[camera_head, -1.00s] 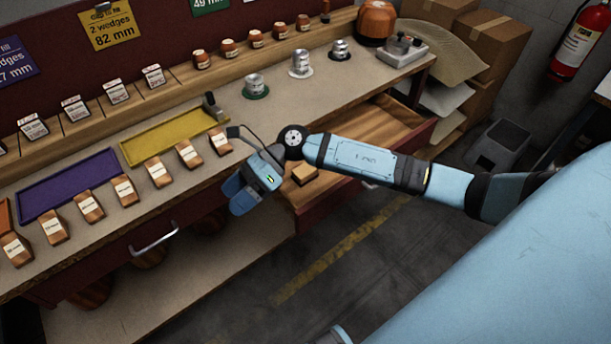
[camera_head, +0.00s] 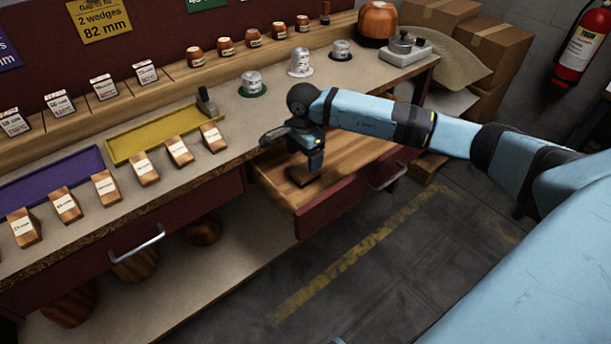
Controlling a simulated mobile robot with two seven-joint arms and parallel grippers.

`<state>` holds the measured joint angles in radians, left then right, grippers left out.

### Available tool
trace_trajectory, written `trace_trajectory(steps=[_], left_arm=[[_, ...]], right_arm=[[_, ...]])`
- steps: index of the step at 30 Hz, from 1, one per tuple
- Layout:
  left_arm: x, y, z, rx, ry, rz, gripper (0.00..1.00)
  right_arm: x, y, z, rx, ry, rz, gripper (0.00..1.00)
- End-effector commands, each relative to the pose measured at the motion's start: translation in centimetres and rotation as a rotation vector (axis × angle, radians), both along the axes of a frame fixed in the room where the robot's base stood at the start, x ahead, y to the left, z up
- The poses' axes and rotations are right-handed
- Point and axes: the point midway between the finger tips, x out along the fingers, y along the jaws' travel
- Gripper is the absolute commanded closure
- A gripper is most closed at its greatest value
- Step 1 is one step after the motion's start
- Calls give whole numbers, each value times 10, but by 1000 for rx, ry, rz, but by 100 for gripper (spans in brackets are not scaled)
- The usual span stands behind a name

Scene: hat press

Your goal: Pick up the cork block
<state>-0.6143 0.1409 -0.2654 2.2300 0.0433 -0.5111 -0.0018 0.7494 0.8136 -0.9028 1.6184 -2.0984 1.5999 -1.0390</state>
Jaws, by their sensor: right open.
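The cork block (camera_head: 299,180) is a small tan-brown block in the front left part of the open wooden drawer (camera_head: 345,157). It is mostly hidden and shaded by my right gripper. My right gripper (camera_head: 309,172) points down into the drawer, right over the block. Its jaws are open. I cannot tell whether the fingers touch the block or stand on either side of it. My left gripper is not in view.
The drawer's front panel (camera_head: 345,202) and the bench edge above it border the space around my gripper. Labelled wooden wedges (camera_head: 213,137), a yellow tray (camera_head: 150,136) and a purple tray (camera_head: 45,184) stand on the bench. The floor before the drawer is clear.

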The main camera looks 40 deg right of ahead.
Motion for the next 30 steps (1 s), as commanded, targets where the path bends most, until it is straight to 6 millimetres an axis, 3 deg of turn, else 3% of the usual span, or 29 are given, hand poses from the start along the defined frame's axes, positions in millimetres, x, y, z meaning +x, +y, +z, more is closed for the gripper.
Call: trace_trajectory(steps=[7,15,23,30], left_arm=[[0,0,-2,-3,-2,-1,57],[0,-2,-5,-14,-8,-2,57],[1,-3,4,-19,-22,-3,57],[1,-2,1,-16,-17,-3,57]], right_arm=[[-1,1,-16,2,2,0,19],[-4,2,-55,2,2,-2,19],[-3,2,-58,1,0,0,19],[-4,1,-58,1,0,0,72]])
